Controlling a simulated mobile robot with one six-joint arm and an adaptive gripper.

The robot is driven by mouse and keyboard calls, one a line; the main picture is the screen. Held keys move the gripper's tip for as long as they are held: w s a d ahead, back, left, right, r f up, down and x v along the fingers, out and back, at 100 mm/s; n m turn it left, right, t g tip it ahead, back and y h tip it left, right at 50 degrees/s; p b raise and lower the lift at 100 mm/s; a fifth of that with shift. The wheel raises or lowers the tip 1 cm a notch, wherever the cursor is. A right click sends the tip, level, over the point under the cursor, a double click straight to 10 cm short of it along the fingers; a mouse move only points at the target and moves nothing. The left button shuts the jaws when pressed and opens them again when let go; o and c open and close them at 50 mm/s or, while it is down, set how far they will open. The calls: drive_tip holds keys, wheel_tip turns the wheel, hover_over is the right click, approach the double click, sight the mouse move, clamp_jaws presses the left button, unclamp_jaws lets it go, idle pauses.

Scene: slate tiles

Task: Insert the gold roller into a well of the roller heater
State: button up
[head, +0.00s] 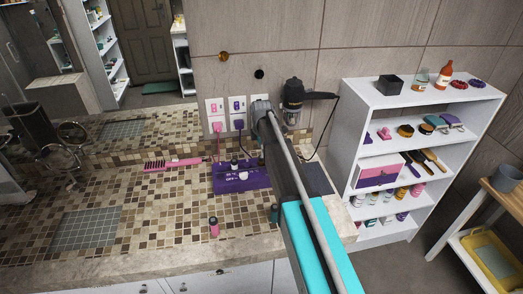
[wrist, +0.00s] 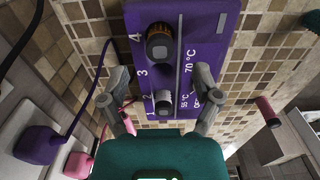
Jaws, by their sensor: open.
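The purple roller heater (head: 228,184) lies on the tiled counter; its numbered face (wrist: 205,22) fills the upper middle of the wrist view. A roller with a dark top and orange-gold side (wrist: 160,42), seemingly the gold roller, stands at the heater between marks 3 and 4. A grey-white roller (wrist: 163,100) stands near marks 1 and 2. My gripper (wrist: 162,76) is open over the heater, its fingers to either side of the heater's lower end. Nothing is clearly held. How deep the rollers sit cannot be told.
A pink roller (head: 213,226) stands at the counter's front, with a teal one (head: 274,213) to its right. A pink brush (head: 175,163) lies left of the heater. Plugs with cords (head: 238,124) and a hair dryer (head: 292,98) are at the wall. The counter's left-front is clear.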

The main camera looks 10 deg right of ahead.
wheel_tip(320, 180, up, 6)
drive_tip(key=p, duration=0.5)
drive_tip(key=shift+r+p, duration=0.25)
drive_tip(key=shift+p, duration=0.15)
idle(0.7)
drive_tip(key=s+f+m+b, duration=0.2)
drive_tip(key=s+m, duration=0.7)
drive_tip(key=s, duration=0.5)
drive_tip(key=s+f+m+b, duration=0.3)
drive_tip(key=s+m, duration=0.6)
drive_tip(key=s, duration=0.6)
drive_tip(key=shift+d, duration=0.4)
